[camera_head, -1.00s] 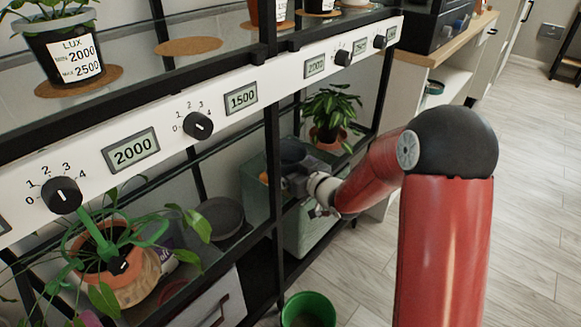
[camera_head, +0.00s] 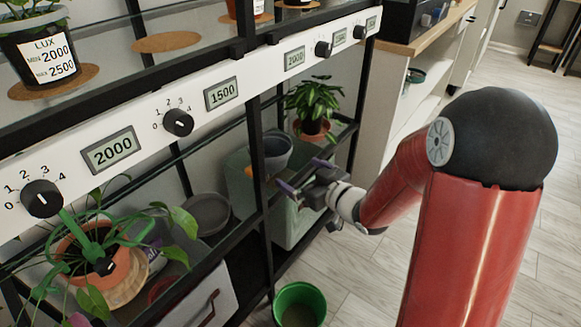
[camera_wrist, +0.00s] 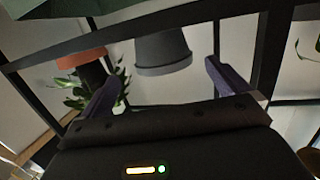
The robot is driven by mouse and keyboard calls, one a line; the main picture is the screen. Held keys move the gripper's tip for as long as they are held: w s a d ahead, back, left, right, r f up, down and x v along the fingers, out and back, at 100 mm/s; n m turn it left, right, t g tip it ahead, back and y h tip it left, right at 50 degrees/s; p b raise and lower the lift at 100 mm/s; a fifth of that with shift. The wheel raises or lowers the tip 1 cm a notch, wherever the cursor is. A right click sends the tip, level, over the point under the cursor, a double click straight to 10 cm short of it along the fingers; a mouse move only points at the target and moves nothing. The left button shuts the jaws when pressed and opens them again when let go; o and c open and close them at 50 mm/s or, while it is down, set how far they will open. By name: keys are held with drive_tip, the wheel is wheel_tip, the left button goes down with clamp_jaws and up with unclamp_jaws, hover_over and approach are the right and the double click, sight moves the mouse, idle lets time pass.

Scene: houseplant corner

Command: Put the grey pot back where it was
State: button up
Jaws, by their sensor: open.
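The grey pot (camera_head: 276,150) stands behind a black rack post, at the pale green bin on the rack's lower level. I cannot tell whether it rests on the bin or on a shelf behind it. My gripper (camera_head: 303,175) is open and empty, in front of the pot and to its right, with a gap between them. In the wrist view the grey pot (camera_wrist: 163,50) appears beyond and between the spread fingers of my gripper (camera_wrist: 165,85), and nothing is held.
A leafy plant in a terracotta pot (camera_head: 313,129) stands just behind the grey pot. A dark round saucer (camera_head: 207,212) lies to the left. A green bucket (camera_head: 300,303) is on the floor. Rack posts and shelf edges stand close to my gripper; the floor at right is clear.

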drive_tip(key=s+d+r+m+g+h, duration=0.1)
drive_tip(key=s+d+r+m+h, duration=0.25)
drive_tip(key=d+h, duration=0.2)
drive_tip(key=s+d+r+m+h, duration=0.2)
drive_tip(key=s+d+r+h, duration=0.25)
drive_tip(key=d, duration=0.25)
drive_tip(key=s+r+m+g+p, duration=0.1)
drive_tip(key=s+r+g, duration=0.1)
drive_tip(key=s, duration=0.7)
drive_tip(key=s+a+r+m+g+p, duration=0.1)
drive_tip(key=s+g+p, duration=0.1)
drive_tip(key=s, duration=0.7)
drive_tip(key=shift+s+r+g, duration=0.2)
drive_tip(key=shift+r+g, duration=0.2)
drive_tip(key=shift+g, duration=0.5)
drive_tip(key=shift+m, duration=0.25)
